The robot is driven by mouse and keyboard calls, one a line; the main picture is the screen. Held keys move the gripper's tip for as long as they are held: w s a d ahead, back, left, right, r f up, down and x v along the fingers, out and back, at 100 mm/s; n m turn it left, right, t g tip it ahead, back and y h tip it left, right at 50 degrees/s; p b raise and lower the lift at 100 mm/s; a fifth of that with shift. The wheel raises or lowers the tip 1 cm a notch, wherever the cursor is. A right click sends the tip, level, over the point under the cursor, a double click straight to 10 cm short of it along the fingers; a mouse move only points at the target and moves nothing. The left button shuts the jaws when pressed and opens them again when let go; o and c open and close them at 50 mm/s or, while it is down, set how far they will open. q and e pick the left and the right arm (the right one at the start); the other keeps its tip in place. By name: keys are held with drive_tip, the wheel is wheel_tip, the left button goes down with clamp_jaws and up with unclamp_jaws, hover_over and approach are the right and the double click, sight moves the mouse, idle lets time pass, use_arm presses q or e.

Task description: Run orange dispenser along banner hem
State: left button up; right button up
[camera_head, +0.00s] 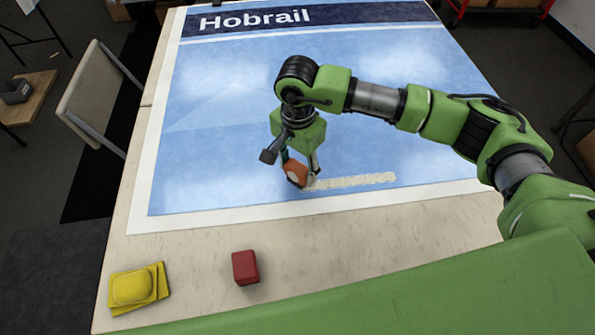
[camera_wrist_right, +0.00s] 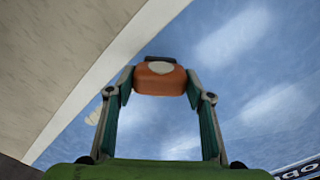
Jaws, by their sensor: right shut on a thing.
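The blue banner (camera_head: 220,110) with a white border and a dark "Hobrail" strip lies flat on the table. My right gripper (camera_head: 299,172) is shut on the orange dispenser (camera_head: 295,173) and holds it low over the banner near its front edge. A pale tape strip (camera_head: 352,181) runs from the dispenser to the right, just inside the white hem (camera_head: 240,212). In the right wrist view the dispenser (camera_wrist_right: 160,79) sits between both fingers (camera_wrist_right: 160,85). Whether it touches the banner is hard to tell. My left gripper is not in view.
A dark red block (camera_head: 245,267) and a yellow stack (camera_head: 139,287) lie on the bare table front (camera_head: 200,270). A beige chair (camera_head: 95,95) stands left of the table. The banner left of the dispenser is clear.

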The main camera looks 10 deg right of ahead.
drive_tip(key=shift+d+r, duration=0.1)
drive_tip(key=shift+r, duration=0.5)
drive_tip(key=shift+w+r+p, duration=0.1)
drive_tip(key=shift+r+p, duration=0.3)
drive_tip(key=shift+r, duration=0.4)
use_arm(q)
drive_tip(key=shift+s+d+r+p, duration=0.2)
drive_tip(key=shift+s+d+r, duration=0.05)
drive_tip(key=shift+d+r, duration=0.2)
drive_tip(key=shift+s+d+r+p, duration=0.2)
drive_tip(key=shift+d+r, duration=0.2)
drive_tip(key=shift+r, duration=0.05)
use_arm(e)
drive_tip(key=shift+r, duration=1.1)
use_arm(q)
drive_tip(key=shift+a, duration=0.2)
